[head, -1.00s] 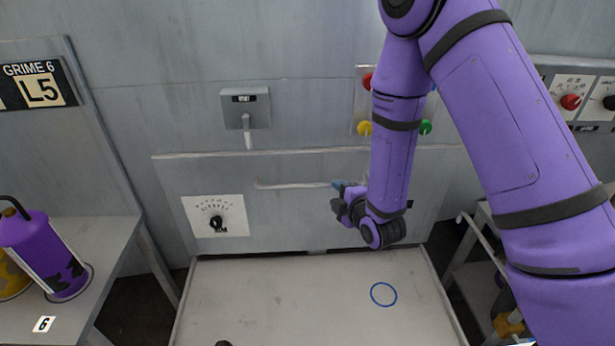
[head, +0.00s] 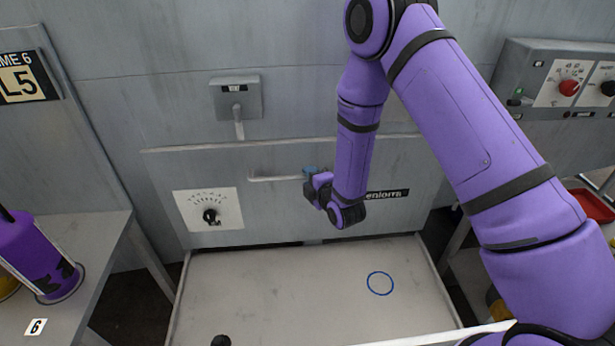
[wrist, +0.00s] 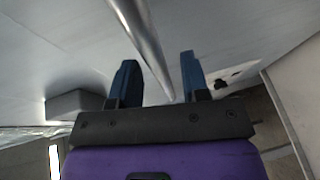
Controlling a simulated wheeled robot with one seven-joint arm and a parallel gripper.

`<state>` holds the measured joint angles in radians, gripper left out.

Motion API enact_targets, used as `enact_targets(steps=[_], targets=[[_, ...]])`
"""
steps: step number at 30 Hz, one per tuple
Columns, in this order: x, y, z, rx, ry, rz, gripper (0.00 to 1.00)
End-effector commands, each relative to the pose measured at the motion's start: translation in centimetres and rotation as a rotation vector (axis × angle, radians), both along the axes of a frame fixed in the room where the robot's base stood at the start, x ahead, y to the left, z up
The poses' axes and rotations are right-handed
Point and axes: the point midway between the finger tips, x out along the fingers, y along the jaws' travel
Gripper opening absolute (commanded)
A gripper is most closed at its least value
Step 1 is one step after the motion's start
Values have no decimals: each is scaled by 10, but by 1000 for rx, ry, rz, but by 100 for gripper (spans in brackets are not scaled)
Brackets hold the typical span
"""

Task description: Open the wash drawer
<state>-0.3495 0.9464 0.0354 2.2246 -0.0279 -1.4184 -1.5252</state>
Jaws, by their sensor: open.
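The wash drawer's grey front panel (head: 270,213) stands upright behind the pale tray, with a thin bar handle (head: 275,179) running level across it. My gripper (head: 310,172) is at the right part of the handle, partly hidden by my wrist in the head view. In the wrist view, the metal handle (wrist: 146,42) runs down between the two dark blue fingers of my open gripper (wrist: 158,80). A gap shows on each side of the bar. Depth between fingertips and bar is hard to tell.
A pale tray (head: 270,300) with a blue ring (head: 380,283) lies below the panel. A dial (head: 209,210) is left of the handle, and a grey spout box (head: 236,97) is above. A purple canister (head: 38,258) stands on the left shelf.

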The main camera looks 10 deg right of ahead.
Motion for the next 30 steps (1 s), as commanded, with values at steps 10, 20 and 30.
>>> enact_targets(steps=[10,20,30], targets=[[15,6,-3,1,0,0,42],[14,6,-3,0,1,0,3],[15,6,-3,0,1,0,0]])
